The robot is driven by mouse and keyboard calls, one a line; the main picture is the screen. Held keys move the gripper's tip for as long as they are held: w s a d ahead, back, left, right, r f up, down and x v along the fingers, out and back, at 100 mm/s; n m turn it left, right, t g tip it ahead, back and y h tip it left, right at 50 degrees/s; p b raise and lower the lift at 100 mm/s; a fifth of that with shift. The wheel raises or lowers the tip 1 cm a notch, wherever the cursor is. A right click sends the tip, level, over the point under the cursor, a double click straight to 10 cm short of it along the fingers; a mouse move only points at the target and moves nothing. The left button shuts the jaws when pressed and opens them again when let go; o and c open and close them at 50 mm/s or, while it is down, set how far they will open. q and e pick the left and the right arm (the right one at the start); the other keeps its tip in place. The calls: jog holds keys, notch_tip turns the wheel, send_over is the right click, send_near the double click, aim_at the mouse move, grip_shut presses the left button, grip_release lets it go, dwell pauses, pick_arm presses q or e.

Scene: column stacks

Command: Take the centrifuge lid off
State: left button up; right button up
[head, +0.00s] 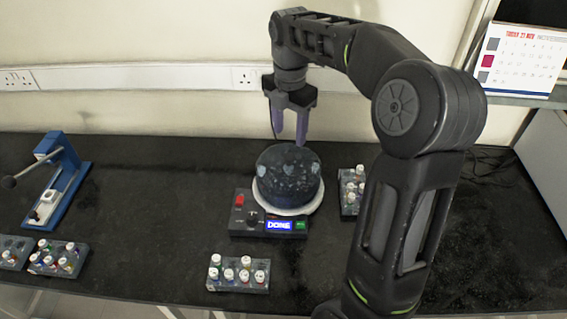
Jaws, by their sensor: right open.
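The centrifuge (240,222) stands on the black bench near the middle of the head view. Its front panel has a red button, a knob, a green button and a blue display reading "DONE". A dark speckled round lid (289,178) sits on top, above a pale round rim. My right gripper (290,135) points down above and behind the lid, its two purple fingers apart and empty. The fingertips look close to the lid's far edge; whether they touch it I cannot tell. My left gripper is not in view.
A tube rack (239,273) with white-capped vials lies in front of the centrifuge, another rack (352,190) right of it. More racks (58,259) lie at the left front. A blue press-like device (66,175) stands at the left. My right arm crosses the right side.

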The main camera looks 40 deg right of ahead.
aim_at(289, 156)
jog(key=shift+s, duration=0.1)
jog(key=shift+f, duration=1.3)
jog(key=shift+f, duration=0.1)
notch_tip(289, 156, down, 5)
jog(key=shift+a+f+p, duration=0.1)
jog(key=shift+a+p, duration=0.05)
jog(key=shift+p, duration=0.5)
jog(key=shift+c, duration=0.4)
grip_shut()
